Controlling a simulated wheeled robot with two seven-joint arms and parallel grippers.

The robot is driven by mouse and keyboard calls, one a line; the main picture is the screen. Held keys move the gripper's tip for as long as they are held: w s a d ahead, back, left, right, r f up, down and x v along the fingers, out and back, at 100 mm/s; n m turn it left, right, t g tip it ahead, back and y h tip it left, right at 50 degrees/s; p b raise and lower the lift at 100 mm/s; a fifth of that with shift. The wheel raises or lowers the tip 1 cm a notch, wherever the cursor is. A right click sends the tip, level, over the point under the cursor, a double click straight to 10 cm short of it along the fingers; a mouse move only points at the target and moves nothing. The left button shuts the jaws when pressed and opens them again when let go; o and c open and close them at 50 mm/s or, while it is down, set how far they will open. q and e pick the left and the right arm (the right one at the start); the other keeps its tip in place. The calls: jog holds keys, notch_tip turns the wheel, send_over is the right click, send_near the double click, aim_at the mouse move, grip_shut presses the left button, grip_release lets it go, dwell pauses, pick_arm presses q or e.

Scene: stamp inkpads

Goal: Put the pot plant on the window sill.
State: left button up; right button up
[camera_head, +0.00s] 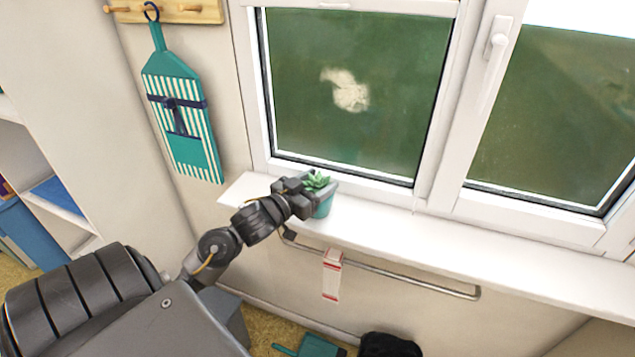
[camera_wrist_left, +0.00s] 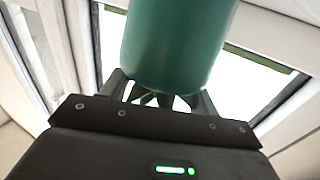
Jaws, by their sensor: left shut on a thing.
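The pot plant (camera_head: 324,205) is a small teal pot with a green succulent. In the head view it is at the left part of the white window sill (camera_head: 420,243), at or just above its surface; I cannot tell whether it touches. My left gripper (camera_head: 308,190) is shut on the pot from its left side and hides part of it. In the left wrist view the teal pot (camera_wrist_left: 175,45) fills the top middle, between the fingers (camera_wrist_left: 165,95). My right gripper is not in view.
The window frame (camera_head: 430,110) stands behind the sill. A metal rail (camera_head: 400,274) with a red and white tag (camera_head: 332,275) runs below it. The sill is clear to the right. A teal dustpan (camera_head: 308,346) lies on the floor.

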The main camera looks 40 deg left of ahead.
pick_arm(q)
jog(key=shift+f, duration=0.1)
jog(key=o, duration=1.3)
jog(key=shift+r, duration=0.2)
jog(key=shift+s+f, duration=0.15)
jog(key=shift+s, duration=0.2)
jog(key=s+b, duration=0.1)
jog(key=s, duration=1)
jog(key=shift+s+a+b, duration=0.2)
jog(key=shift+a+b, duration=0.1)
jog(key=shift+a, duration=0.05)
